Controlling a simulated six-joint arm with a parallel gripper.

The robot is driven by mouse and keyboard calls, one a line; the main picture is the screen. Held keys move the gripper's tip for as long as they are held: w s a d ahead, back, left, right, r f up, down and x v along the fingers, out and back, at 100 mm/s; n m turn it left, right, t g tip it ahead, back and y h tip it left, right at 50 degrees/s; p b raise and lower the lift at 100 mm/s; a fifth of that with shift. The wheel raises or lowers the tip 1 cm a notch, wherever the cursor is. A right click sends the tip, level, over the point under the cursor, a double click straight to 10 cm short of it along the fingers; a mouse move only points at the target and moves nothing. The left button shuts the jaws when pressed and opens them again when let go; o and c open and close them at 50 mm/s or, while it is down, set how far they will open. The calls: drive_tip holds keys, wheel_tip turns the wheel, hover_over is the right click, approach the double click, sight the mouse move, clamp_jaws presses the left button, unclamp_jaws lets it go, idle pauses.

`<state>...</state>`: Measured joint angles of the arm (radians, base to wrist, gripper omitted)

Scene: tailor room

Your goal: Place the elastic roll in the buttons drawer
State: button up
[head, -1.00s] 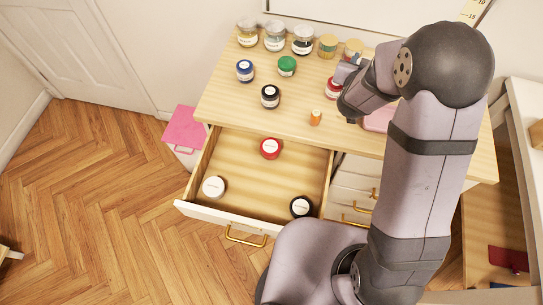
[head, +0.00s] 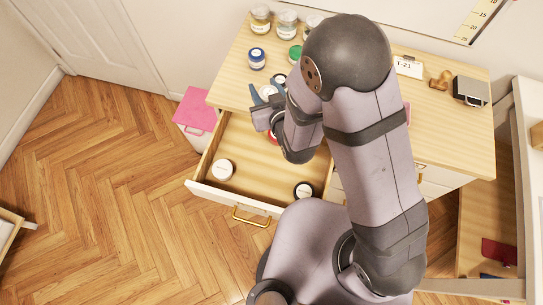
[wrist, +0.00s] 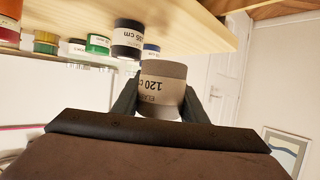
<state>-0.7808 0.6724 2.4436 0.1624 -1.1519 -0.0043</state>
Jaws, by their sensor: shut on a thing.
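My gripper (head: 262,92) is shut on the elastic roll, a beige-grey roll marked "120 cm" (wrist: 163,84), which sits between the two fingers in the wrist view. In the head view the roll shows as a pale disc (head: 268,91) at the gripper, near the table's front edge above the back of the open drawer. No drawer label is readable.
On the wooden table (head: 230,90) stand a blue roll (head: 257,58), a green roll (head: 295,53) and glass jars (head: 261,18) at the back. A T-21 card (head: 408,66) and a black box (head: 470,91) are at right. The drawer's middle looks clear. A pink-lidded bin (head: 196,110) stands left.

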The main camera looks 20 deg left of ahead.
drive_tip(key=s+a+f+n+g+y+b, duration=0.2)
drive_tip(key=s+f+n+g+y+b, duration=0.2)
drive_tip(key=s+f+n+b, duration=0.15)
drive_tip(key=n+g+y+b, duration=0.2)
drive_tip(key=n+g+b, duration=0.25)
drive_tip(key=g, duration=0.25)
hover_over(250, 169)
wheel_tip(250, 169, down, 6)
drive_tip(key=shift+n, duration=0.4)
drive_tip(key=shift+f, duration=4.9)
drive_tip(key=shift+f, duration=0.1)
drive_tip(key=shift+f, duration=0.15)
drive_tip(key=o, duration=1)
drive_tip(key=shift+o, duration=0.2)
